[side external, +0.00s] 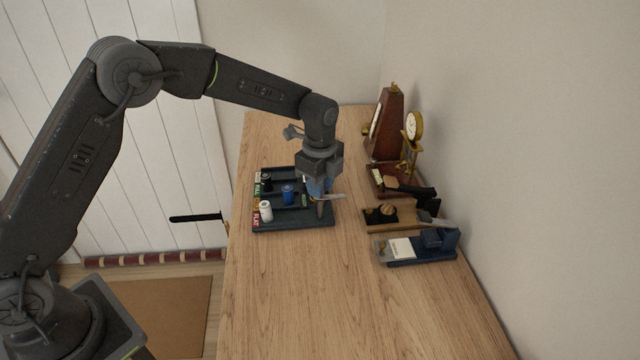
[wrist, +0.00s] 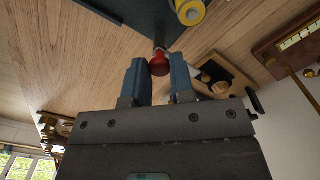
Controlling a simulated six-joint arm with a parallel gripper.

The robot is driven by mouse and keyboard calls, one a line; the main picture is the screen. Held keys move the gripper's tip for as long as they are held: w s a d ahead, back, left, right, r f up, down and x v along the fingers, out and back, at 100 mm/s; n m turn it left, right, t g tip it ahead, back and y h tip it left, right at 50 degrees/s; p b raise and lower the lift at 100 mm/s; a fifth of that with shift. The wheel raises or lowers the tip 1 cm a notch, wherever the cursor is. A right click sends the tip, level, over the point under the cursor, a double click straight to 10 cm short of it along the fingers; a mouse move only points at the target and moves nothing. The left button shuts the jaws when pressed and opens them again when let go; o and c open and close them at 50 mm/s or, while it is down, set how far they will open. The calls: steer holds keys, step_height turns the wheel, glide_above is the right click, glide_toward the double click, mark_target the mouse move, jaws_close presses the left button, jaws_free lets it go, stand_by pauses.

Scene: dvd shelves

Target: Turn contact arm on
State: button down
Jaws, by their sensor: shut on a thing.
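My gripper (side external: 319,190) is over the right part of a dark tray-like base (side external: 290,226) on the wooden table. In the wrist view, my two blue fingers (wrist: 160,75) are shut on a round red knob (wrist: 159,64). The knob sits on a short metal stem by the edge of the dark base. I take this stem and knob to be the contact arm; its far end is hidden. In the side view my gripper covers the knob. A pale metal piece (side external: 331,197) shows beside my fingers.
A white spool (side external: 266,211), a blue spool (side external: 288,194) and a black one (side external: 266,182) stand on the base. To the right are a metronome (side external: 388,125), a gold clock (side external: 413,126), a wooden-based device (side external: 409,218) and a blue device (side external: 438,240). The front table is clear.

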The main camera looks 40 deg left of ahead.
steer(key=shift+n, duration=0.4)
steer(key=n, duration=0.3)
steer(key=shift+n, duration=0.3)
steer(key=n, duration=0.4)
steer(key=shift+n, duration=0.3)
steer(key=n, duration=0.4)
steer(key=shift+n, duration=2.5)
steer(key=c, duration=1)
jaws_free()
steer(key=shift+r, duration=0.1)
